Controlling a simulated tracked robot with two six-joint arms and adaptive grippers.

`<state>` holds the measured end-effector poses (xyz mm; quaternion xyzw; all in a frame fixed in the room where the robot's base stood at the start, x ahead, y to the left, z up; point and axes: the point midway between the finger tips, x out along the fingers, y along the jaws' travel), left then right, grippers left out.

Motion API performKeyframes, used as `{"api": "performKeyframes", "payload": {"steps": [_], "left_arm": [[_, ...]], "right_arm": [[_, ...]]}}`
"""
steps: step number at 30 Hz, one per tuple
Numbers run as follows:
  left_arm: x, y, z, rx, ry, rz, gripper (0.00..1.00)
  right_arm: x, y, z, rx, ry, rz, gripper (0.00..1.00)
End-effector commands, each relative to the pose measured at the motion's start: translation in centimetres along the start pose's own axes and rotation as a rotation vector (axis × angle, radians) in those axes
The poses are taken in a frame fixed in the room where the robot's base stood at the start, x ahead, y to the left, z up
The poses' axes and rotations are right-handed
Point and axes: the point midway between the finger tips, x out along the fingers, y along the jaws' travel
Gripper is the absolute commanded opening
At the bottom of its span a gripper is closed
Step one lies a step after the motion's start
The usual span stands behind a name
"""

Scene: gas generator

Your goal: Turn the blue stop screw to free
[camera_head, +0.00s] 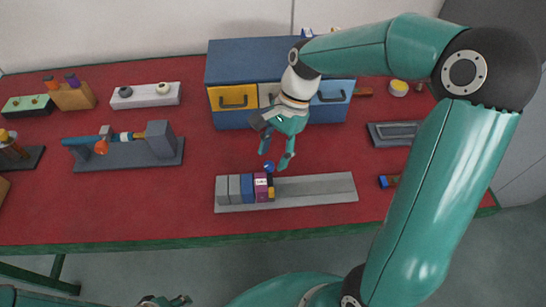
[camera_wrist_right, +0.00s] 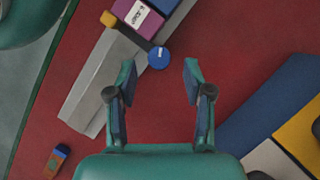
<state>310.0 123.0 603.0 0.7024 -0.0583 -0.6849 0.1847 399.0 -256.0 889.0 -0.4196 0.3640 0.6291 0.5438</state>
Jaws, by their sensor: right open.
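The blue stop screw (camera_head: 268,167) is a round blue knob at the back edge of the block row on the grey rail (camera_head: 318,188). In the right wrist view the knob (camera_wrist_right: 159,57) has a short white mark on its face and sits at the end of a dark piece beside the purple block (camera_wrist_right: 143,18). My right gripper (camera_head: 277,156) is open and empty, pointing down just above and behind the knob. In the wrist view its fingertips (camera_wrist_right: 159,72) are on both sides of the knob, apart from it. A small part of my left gripper (camera_head: 166,301) shows at the bottom edge.
The rail carries grey, blue and purple blocks at its left; its right part is bare. A blue cabinet (camera_head: 232,68) with yellow and blue drawers stands behind my right gripper. A grey fixture with a blue handle (camera_head: 128,153) is at left. Red tabletop between them is clear.

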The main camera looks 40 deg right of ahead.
Motion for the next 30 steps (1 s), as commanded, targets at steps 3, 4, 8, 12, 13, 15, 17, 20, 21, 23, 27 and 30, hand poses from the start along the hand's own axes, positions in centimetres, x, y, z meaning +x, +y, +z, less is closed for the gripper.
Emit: {"api": "performKeyframes", "payload": {"steps": [3,4,8,12,13,15,17,20,21,23,27,30], "left_arm": [[0.1,0.0,0.0,0.0,0.0,0.0,0.4],[0.1,-0.1,0.0,0.0,0.0,0.0,0.4],[0.1,-0.1,0.0,0.0,0.0,0.0,0.4],[0.1,-0.1,0.0,0.0,0.0,0.0,0.4],[0.1,-0.1,0.0,0.0,0.0,0.0,0.4],[0.1,-0.1,0.0,0.0,0.0,0.0,0.4],[0.1,-0.1,0.0,0.0,0.0,0.0,0.4],[0.1,-0.1,0.0,0.0,0.0,0.0,0.4],[0.1,-0.1,0.0,0.0,0.0,0.0,0.4],[0.1,-0.1,0.0,0.0,0.0,0.0,0.4],[0.1,-0.1,0.0,-0.001,0.0,0.0,0.4],[0.1,0.0,0.0,0.0,0.0,0.0,0.4]], "right_arm": [[1.2,0.0,0.0,0.0,0.0,0.0,0.51],[1.4,0.0,0.0,0.0,0.0,0.0,0.51],[1.8,0.0,0.0,0.0,0.0,0.0,0.51],[1.8,0.0,0.0,0.0,0.0,-0.001,0.51],[1.8,0.0,0.0,0.0,0.0,-0.001,0.51],[1.8,0.0,0.0,0.0,0.0,-0.001,0.51],[1.8,0.0,0.0,0.001,0.0,-0.001,0.41],[1.8,0.0,0.0,0.001,0.0,-0.001,0.25],[1.8,0.0,0.0,0.001,0.0,-0.001,0.18],[1.8,0.0,0.0,0.001,0.0,-0.001,0.08],[1.7,0.0,-0.2,-0.001,0.0,-0.001,0.0],[1.7,-0.1,0.0,-0.004,0.001,0.0,0.0]]}}
